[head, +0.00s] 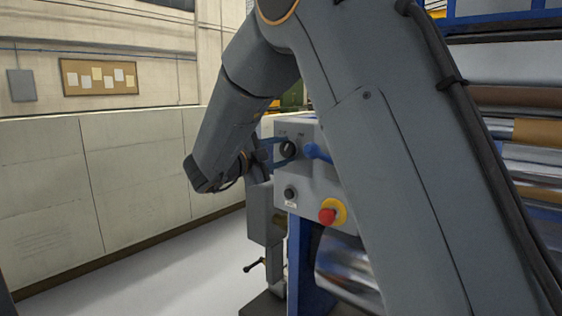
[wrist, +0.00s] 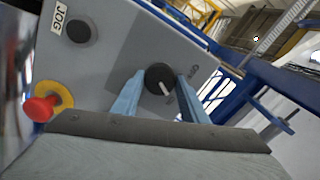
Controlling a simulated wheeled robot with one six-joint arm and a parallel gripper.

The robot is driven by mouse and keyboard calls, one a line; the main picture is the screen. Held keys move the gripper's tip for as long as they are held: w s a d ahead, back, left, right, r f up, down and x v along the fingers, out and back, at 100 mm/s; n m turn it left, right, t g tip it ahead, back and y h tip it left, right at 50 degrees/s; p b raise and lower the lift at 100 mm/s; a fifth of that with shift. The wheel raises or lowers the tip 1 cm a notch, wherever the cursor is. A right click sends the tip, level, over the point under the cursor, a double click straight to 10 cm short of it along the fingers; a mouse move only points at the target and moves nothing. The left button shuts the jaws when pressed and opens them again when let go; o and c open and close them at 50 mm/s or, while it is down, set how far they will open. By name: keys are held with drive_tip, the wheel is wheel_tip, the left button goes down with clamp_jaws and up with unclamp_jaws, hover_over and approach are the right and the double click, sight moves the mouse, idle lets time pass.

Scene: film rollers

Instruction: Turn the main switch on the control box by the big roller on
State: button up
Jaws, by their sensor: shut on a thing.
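The main switch (head: 288,149) is a round black knob on the upper part of the grey control box (head: 309,182). In the wrist view the knob (wrist: 158,76) sits on a darker grey plate, with a white pointer mark toward the lower right of the picture. Small markings near it are too blurred to read. My gripper (wrist: 160,84) has its two blue fingers on either side of the knob and is shut on it. In the head view my gripper (head: 280,150) reaches the box from the left, facing the panel.
A red stop button (head: 328,215) on a yellow ring and a black button (head: 290,193) sit lower on the box; the wrist view shows a JOG label (wrist: 60,17). A shiny roller (head: 345,265) lies below. Clear floor (head: 165,275) is at left.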

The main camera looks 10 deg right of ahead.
drive_tip(key=shift+m+b, duration=0.55)
drive_tip(key=shift+m, duration=0.05)
drive_tip(key=o, duration=1)
drive_tip(key=shift+o, duration=0.2)
drive_tip(key=b+v, duration=0.1)
drive_tip(key=v, duration=0.7)
drive_tip(key=shift+b, duration=0.3)
drive_tip(key=shift+w+d, duration=0.1)
